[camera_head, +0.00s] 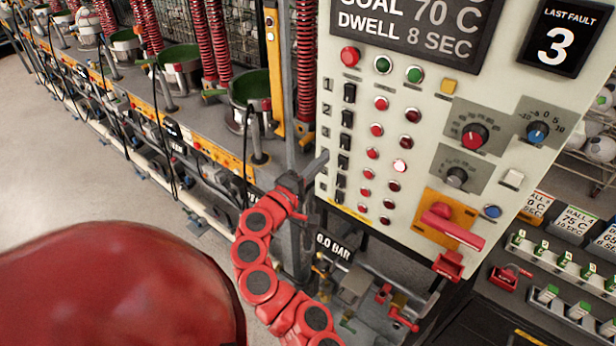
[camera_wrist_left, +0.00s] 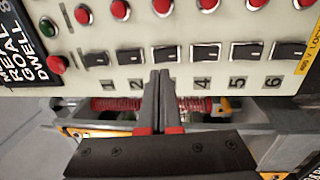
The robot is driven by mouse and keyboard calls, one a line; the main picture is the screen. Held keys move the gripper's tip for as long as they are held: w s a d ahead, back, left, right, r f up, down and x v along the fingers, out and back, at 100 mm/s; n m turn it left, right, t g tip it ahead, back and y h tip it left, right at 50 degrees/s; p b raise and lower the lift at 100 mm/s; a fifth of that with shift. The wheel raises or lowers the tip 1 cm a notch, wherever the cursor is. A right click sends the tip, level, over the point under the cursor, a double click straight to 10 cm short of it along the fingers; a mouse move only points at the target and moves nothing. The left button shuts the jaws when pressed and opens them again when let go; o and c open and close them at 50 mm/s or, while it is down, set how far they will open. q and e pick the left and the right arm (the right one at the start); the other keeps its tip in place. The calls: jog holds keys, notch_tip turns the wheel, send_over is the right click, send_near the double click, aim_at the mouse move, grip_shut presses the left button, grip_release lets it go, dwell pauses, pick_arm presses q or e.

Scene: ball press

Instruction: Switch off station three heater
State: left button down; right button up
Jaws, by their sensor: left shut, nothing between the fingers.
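The switch panel (camera_head: 428,92) carries a row of black rocker switches. The third switch (camera_head: 345,141) sits beside the labels at the panel's left; it also shows in the left wrist view (camera_wrist_left: 166,53). My left gripper (camera_head: 322,158) is at the panel's left edge. In the left wrist view its closed, empty fingertips (camera_wrist_left: 163,74) point at the third switch, just below it, and cover its number. Whether they touch the panel I cannot tell. The third row's right lamp (camera_head: 400,166) looks brighter than its neighbours. The rocker's position is too small to read. My right gripper is not in view.
Neighbouring switches, the second (camera_wrist_left: 131,56) and fourth (camera_wrist_left: 206,53), sit close on both sides. A red lever (camera_head: 452,228) juts out lower right on the panel. Several press stations with pots (camera_head: 180,66) line the left. Open floor (camera_head: 70,160) lies further left.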

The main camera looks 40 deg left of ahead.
aim_at(342, 140)
pick_arm(q)
jog(key=w+p, duration=0.1)
jog(key=w, duration=0.1)
jog(key=w+r+p, duration=0.1)
jog(key=w, duration=0.2)
jog(key=shift+w, duration=0.1)
jog(key=shift+w+p, duration=0.25)
jog(key=shift+p, duration=0.05)
